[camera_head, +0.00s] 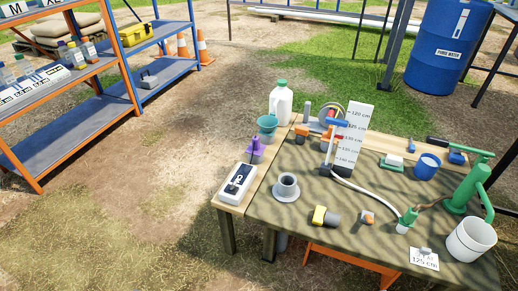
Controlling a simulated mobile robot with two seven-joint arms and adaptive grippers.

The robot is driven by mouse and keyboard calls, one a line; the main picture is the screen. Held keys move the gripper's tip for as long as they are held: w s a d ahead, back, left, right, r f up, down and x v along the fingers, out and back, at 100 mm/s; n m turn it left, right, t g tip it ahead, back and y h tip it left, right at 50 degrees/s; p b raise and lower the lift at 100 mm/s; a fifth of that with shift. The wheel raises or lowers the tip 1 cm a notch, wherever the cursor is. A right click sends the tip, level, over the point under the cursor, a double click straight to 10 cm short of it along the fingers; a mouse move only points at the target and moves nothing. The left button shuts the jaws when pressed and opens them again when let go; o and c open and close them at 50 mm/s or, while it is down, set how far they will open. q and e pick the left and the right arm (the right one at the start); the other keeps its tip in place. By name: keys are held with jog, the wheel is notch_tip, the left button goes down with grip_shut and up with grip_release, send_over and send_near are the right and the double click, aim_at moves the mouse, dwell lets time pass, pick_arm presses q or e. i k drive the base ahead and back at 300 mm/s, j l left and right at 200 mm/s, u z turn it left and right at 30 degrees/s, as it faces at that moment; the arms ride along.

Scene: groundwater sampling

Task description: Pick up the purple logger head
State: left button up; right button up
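The purple logger head (256,146) stands near the left edge of the wooden table (283,237). It is small, with a narrower top and a greyish lower part. A teal cup-like vessel (267,123) is just behind it, and a white device with a dark panel (237,183) lies in front of it to the left. Neither of my grippers is in the view, and nothing touches the logger head.
A grey flanged pipe piece (287,184) stands to the right of the logger head. A white jug (281,103) and a depth-marked board (352,135) are behind. A green pump (470,187) and white bucket (470,240) stand at right. Bare ground lies left of the table.

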aim_at(259, 149)
jog(key=i+j+z, duration=0.35)
jog(key=j+z, duration=0.15)
jog(key=j, duration=0.2)
jog(key=i+j+z, duration=0.2)
jog(key=j+z, duration=0.25)
jog(key=j, duration=0.3)
jog(key=j+z, duration=0.5)
jog(key=j, duration=0.3)
jog(key=j+z, duration=0.45)
jog(key=j, duration=0.4)
